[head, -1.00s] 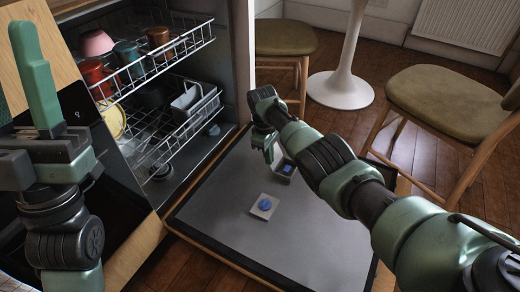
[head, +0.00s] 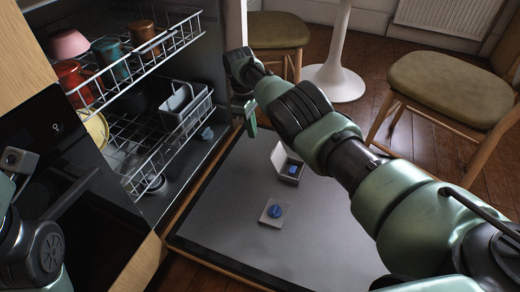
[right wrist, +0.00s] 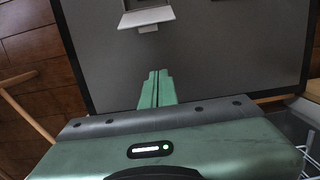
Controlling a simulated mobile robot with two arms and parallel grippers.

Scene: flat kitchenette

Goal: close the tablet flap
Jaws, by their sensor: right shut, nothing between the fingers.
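The tablet compartment (head: 292,170) is set in the inner face of the lowered dishwasher door, with a blue tablet (head: 291,168) inside. Its pale flap (head: 278,156) stands open, raised at the compartment's left side. The flap (right wrist: 146,18) also shows at the top of the right wrist view, with a small tab at its edge. My right gripper (head: 251,125) is shut and empty, above the door to the left of the flap and apart from it. Its closed fingertips (right wrist: 158,80) point toward the flap in the wrist view. My left gripper's fingers are out of frame.
A pale square with a round blue knob (head: 273,211) lies nearer on the door (head: 235,240). The upper rack (head: 150,70) holds several cups and the lower rack (head: 165,150) a grey basket. A chair (head: 450,90) stands to the right.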

